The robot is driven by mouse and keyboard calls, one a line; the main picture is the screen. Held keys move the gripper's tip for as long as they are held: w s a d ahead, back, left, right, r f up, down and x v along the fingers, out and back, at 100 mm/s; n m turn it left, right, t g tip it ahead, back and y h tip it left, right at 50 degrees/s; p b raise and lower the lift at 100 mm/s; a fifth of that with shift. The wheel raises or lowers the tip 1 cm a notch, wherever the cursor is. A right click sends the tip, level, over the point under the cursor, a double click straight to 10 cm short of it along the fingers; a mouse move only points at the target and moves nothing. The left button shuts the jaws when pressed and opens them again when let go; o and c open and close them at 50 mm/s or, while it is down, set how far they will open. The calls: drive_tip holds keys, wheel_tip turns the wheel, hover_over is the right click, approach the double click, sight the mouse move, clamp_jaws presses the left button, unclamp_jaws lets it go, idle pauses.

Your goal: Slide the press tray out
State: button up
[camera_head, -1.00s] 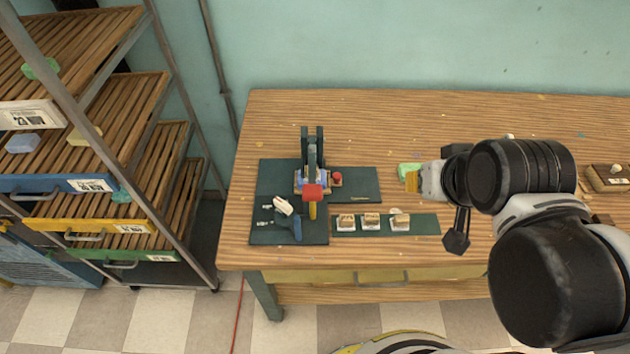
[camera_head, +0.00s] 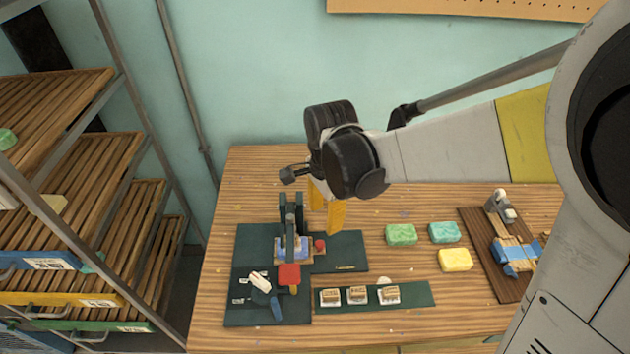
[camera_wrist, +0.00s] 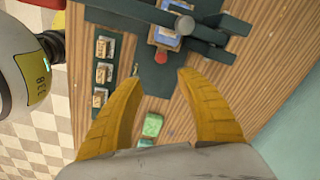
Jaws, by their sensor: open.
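The press also shows at the top of the wrist view (camera_wrist: 200,38), with the blue-topped tray (camera_wrist: 168,35). My gripper (camera_head: 327,215) is open and empty, with yellow fingers pointing down, above and just right of the press. It touches nothing that I can see.
Three small stamps (camera_head: 357,295) stand on a green strip in front. Green and yellow soap bars (camera_head: 455,260) and a wooden board with a blue-banded device (camera_head: 515,257) lie to the right. A slatted shelf rack (camera_head: 90,190) stands left of the table.

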sight(320, 243)
drive_tip(key=shift+m, duration=0.4)
drive_tip(key=f+b, duration=0.1)
drive_tip(key=f, duration=0.3)
drive_tip(key=f+b, duration=0.2)
drive_tip(key=f, duration=0.2)
drive_tip(key=a+f+b, duration=0.1)
drive_tip(key=f, duration=0.3)
drive_tip(key=shift+w+f, duration=0.15)
drive_tip(key=shift+w, duration=0.15)
drive_tip(key=shift+d, duration=0.15)
clamp_jaws()
